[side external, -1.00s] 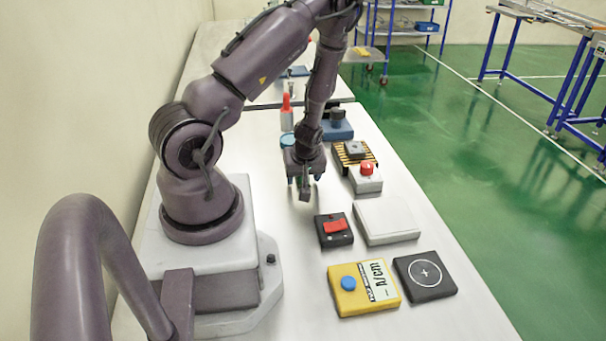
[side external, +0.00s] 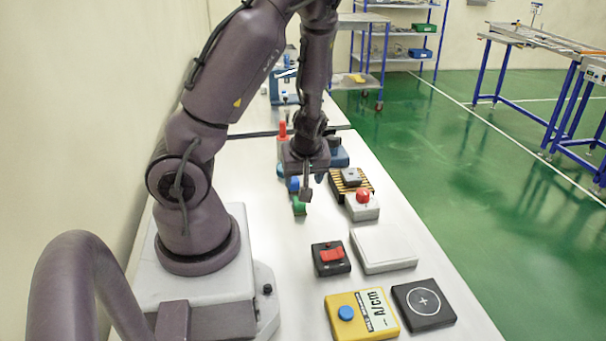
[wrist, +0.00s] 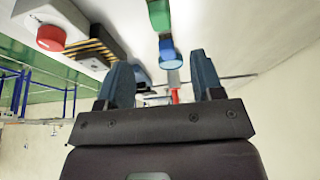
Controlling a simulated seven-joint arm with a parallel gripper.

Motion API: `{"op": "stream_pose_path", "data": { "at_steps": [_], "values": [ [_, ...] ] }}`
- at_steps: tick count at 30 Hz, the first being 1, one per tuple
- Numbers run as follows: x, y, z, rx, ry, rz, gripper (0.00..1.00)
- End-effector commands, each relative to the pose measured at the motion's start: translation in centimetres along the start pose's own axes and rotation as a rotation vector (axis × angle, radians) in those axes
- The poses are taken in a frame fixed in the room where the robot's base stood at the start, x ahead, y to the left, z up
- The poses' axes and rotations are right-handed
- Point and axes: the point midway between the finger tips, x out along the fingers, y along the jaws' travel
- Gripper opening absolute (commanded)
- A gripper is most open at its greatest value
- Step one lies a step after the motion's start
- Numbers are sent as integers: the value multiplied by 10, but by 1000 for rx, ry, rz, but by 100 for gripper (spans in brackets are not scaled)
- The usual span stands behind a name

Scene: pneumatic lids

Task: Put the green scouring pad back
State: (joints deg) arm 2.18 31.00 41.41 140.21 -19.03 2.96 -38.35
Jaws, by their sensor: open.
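A small green piece (side external: 299,206) lies on the white table just in front of my gripper (side external: 307,190); I take it for the scouring pad, but its shape is unclear. It also shows at the top edge of the wrist view (wrist: 158,14), partly cut off. A blue piece (wrist: 168,48) lies close beside it and also shows in the side view (side external: 293,184). My gripper is open and empty, its fingers (wrist: 160,75) wide apart. In the wrist view the green piece lies beyond the fingertips, outside the jaws. I cannot make out where the pad belongs.
A red-button box (side external: 362,207) and a striped black-yellow block (side external: 347,188) stand right of my gripper. Nearer are a red-switch box (side external: 331,268), a white slab (side external: 383,250), a yellow meter (side external: 377,323) and a black plate (side external: 423,304). A red-topped bottle (side external: 283,143) stands behind.

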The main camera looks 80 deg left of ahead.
Motion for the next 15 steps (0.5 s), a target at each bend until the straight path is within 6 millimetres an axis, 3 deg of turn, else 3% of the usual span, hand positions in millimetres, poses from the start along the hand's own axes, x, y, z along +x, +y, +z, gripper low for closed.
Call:
{"op": "stream_pose_path", "data": {
  "at_steps": [5, 8, 11, 15],
  "values": [
    [-9, 3, 3, 10, -14, 12, 61],
    [-23, 15, 15, 63, -70, 61, 61],
    [-53, 35, 36, 186, -159, 157, 61],
    [-117, 56, 68, 451, -257, 336, 61]
  ]
}}
